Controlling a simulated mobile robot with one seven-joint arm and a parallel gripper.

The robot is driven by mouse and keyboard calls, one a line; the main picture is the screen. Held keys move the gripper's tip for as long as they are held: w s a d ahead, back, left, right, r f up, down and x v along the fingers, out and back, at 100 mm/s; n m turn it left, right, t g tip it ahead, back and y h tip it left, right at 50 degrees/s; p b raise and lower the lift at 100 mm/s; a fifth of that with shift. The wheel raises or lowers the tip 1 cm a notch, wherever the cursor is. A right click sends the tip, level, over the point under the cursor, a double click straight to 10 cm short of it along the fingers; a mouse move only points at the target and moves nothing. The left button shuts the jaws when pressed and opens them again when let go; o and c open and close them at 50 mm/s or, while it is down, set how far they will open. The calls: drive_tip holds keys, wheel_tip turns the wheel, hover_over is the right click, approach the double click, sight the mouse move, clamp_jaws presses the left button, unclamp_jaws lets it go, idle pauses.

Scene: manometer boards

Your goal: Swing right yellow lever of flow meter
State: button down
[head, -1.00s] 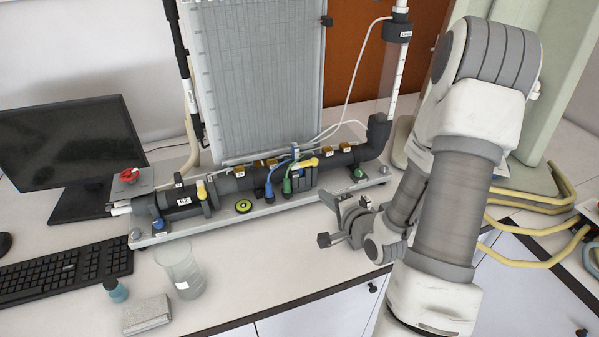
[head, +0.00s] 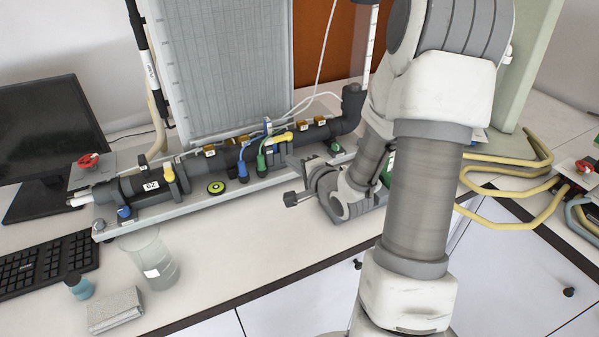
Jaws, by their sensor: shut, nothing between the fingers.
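The flow meter is a dark grey horizontal pipe (head: 230,160) on a long grey base plate at the back of the bench. Its right yellow lever (head: 283,138) sits on the pipe just right of the blue and green hose connectors. A second yellow lever (head: 168,172) stands on the pipe's left part. My gripper (head: 298,166) is shut and empty, in front of the pipe's right part. It is just below and right of the right lever, apparently apart from it.
A keyboard (head: 48,262) and monitor (head: 45,135) are at the left. Yellow hoses (head: 515,180) lie at the right. The bench front centre is clear.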

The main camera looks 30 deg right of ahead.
sight(269, 142)
drive_tip(key=x, duration=0.6)
drive_tip(key=r+x, duration=0.1)
drive_tip(key=x, duration=0.2)
drive_tip(key=shift+w+p, duration=0.1)
drive_tip(key=shift+p, duration=0.3)
drive_tip(key=shift+w+a+b, duration=0.1)
drive_tip(key=shift+w+b, duration=0.2)
drive_tip(key=shift+w, duration=0.15)
drive_tip(key=shift+w+a+r, duration=0.1)
drive_tip(key=shift+a+r, duration=0.05)
drive_tip(key=shift+r, duration=0.15)
drive_tip(key=shift+a, duration=0.15)
